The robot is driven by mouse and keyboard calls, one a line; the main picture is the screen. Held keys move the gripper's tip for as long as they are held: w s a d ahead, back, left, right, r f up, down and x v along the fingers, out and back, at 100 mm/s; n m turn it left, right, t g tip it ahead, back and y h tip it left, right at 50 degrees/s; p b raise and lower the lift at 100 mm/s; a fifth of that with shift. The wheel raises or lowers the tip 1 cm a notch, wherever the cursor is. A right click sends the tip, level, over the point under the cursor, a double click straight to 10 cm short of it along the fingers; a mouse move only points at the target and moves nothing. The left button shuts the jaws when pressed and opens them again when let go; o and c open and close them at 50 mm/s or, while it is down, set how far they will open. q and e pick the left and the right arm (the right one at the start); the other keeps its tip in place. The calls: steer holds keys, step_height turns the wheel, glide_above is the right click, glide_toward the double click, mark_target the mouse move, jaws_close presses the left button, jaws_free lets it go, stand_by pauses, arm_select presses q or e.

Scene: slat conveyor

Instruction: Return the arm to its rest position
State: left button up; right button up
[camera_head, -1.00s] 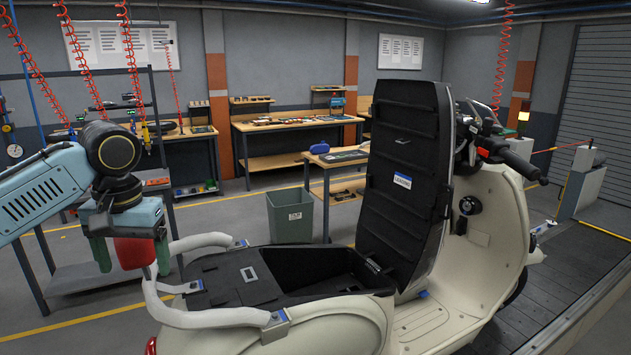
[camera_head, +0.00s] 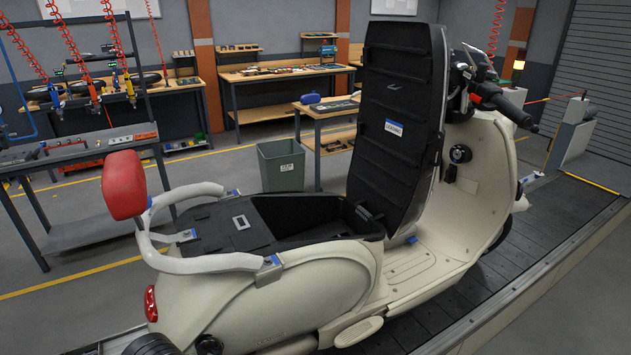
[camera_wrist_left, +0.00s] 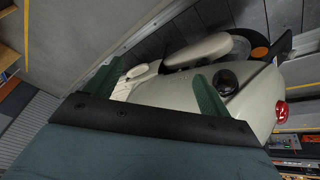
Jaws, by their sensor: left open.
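My left gripper (camera_wrist_left: 156,72) shows only in the left wrist view. Its two green fingers stand wide apart with nothing between them. Behind them, and apart from them, is the cream scooter, with its red tail light (camera_wrist_left: 281,110). In the head view neither arm shows. The cream scooter (camera_head: 290,292) stands on the slat conveyor with its black seat (camera_head: 398,120) raised. A red backrest pad (camera_head: 124,184) sits upright at the rear of the white grab rail (camera_head: 205,264). My right gripper is in neither view.
A grey bin (camera_head: 281,165) stands on the floor behind the scooter. A metal rack (camera_head: 85,237) with hanging tools is at the left. Workbenches (camera_head: 290,72) line the back wall. The slat conveyor (camera_head: 440,294) runs under the scooter. The air around the red pad is clear.

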arm_select(q)
steer(key=s+a+f+n+y, duration=0.25)
steer(key=s+a, duration=0.55)
steer(key=s, duration=0.4)
step_height(320, 180, down, 34)
steer(key=s+g+b, duration=0.1)
steer(key=s+b, duration=0.1)
steer(key=b, duration=0.7)
steer(key=s+a+f+b, duration=0.1)
steer(key=s+f+b, duration=0.3)
steer(key=s+f, duration=0.4)
steer(key=s+a+f+g+b, duration=0.1)
steer(key=s+f+b, duration=0.4)
steer(key=f, duration=1.1)
steer(key=s+a, duration=0.1)
steer(key=s, duration=0.2)
steer(key=shift+a, duration=0.15)
steer(key=shift+m+y, duration=0.25)
